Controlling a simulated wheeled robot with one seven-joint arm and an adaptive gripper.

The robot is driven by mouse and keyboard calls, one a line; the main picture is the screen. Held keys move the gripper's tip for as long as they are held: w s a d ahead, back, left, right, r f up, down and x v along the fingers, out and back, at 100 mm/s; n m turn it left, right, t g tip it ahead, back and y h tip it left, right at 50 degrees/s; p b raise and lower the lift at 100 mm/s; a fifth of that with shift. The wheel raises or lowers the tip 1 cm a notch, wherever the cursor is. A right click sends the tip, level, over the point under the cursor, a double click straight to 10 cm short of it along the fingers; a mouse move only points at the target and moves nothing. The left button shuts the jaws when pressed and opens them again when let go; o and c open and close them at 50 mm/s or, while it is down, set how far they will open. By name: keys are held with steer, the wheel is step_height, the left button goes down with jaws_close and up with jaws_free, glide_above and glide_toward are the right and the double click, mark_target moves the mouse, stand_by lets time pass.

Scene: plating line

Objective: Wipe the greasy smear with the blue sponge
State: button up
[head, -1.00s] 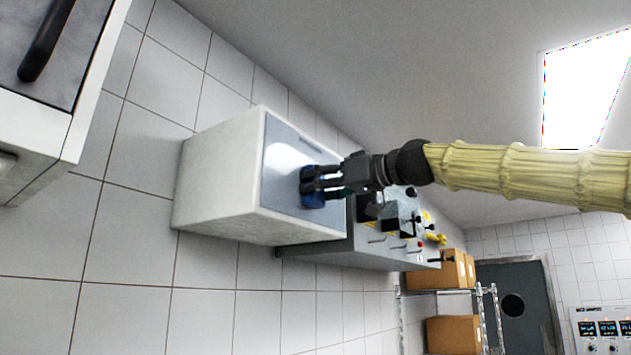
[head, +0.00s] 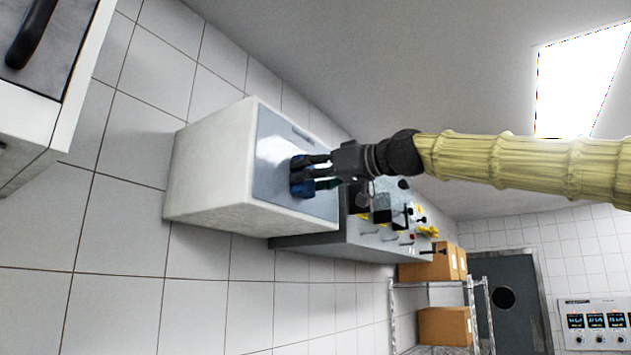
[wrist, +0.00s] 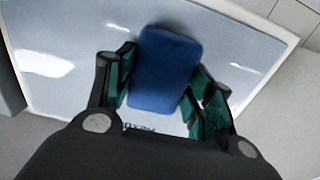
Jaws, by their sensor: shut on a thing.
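The blue sponge (wrist: 166,68) is held between the two green-padded fingers of my gripper (wrist: 163,90) in the wrist view. In the head view my gripper (head: 306,174) holds the sponge (head: 297,176) at the grey front panel (head: 268,183) of a white wall box. The sponge appears against the panel, though contact is hard to judge. In the wrist view the pale panel (wrist: 75,30) fills the area around the sponge. Whitish streaks show on it, but I cannot tell a smear from glare. Dark lettering is partly hidden below the sponge.
A grey control unit (head: 360,240) with knobs and levers stands right beside the white box (head: 205,185). A rack holds cardboard boxes (head: 445,326) further right. A cabinet with a black handle (head: 32,34) is at upper left. Open space lies above the arm.

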steer(key=shift+s+a, duration=0.45)
steer(key=shift+s, duration=0.05)
steer(key=shift+s+d+f, duration=0.1)
steer(key=shift+d, duration=0.05)
steer(key=shift+b+v, duration=0.95)
steer(key=shift+v, duration=1.8)
steer(key=v, duration=0.3)
steer(key=shift+b, duration=0.35)
